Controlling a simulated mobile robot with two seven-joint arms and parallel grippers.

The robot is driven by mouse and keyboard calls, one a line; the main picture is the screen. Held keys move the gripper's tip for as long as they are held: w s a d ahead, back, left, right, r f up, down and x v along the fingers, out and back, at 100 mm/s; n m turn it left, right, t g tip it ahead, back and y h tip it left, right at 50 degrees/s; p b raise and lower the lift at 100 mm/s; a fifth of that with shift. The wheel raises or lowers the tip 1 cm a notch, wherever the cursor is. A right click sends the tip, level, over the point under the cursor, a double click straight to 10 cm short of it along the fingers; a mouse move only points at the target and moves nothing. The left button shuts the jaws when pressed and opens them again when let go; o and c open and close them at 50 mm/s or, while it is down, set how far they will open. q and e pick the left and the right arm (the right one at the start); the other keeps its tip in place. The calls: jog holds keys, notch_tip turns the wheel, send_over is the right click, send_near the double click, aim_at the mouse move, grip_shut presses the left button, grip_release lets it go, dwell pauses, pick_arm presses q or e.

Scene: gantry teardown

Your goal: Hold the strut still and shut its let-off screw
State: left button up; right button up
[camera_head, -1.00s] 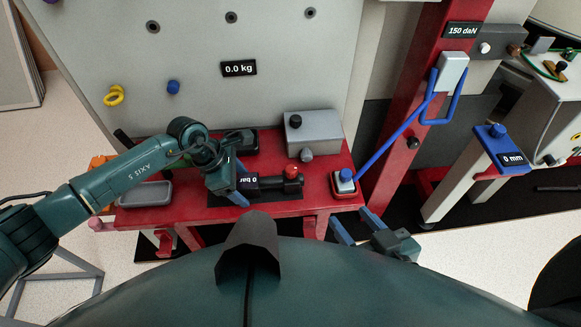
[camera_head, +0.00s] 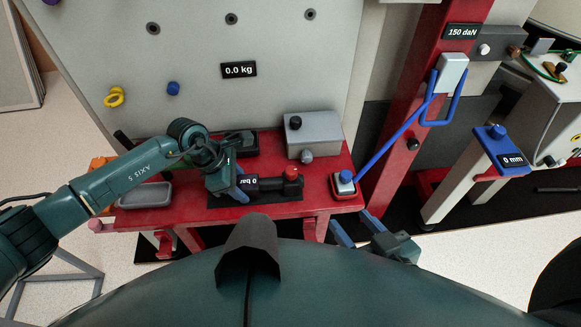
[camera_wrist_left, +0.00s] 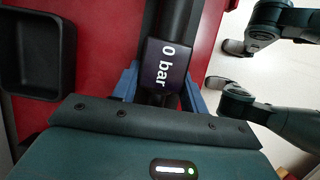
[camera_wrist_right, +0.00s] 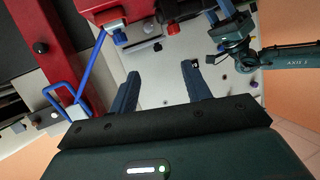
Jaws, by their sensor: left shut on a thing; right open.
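The strut (camera_head: 270,187) is a black cylinder lying on the red bench, with a "0 bar" display. A red knob (camera_head: 291,173) sits at its right end; I cannot tell for certain that this is the let-off screw. My left gripper (camera_head: 238,188) is shut on the strut near the display. In the left wrist view the strut (camera_wrist_left: 174,22) runs between the blue fingers (camera_wrist_left: 160,88), with the display just ahead. My right gripper (camera_head: 356,228) is open and empty in front of the bench, apart from the strut. Its spread fingers (camera_wrist_right: 160,82) show in the right wrist view.
A blue bar (camera_head: 390,142) slants up to the red post at right.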

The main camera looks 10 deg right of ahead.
jog(key=w+a+f+n+g+y, duration=0.35)
jog(key=w+a+g, duration=0.55)
jog(key=w+a, duration=0.45)
notch_tip(320, 180, up, 10)
jog(key=n+g+h, duration=0.3)
jog(key=g+h, duration=0.2)
jog(key=h, duration=0.3)
send_over(291, 169)
notch_tip(291, 169, down, 11)
jog(key=shift+f, duration=0.1)
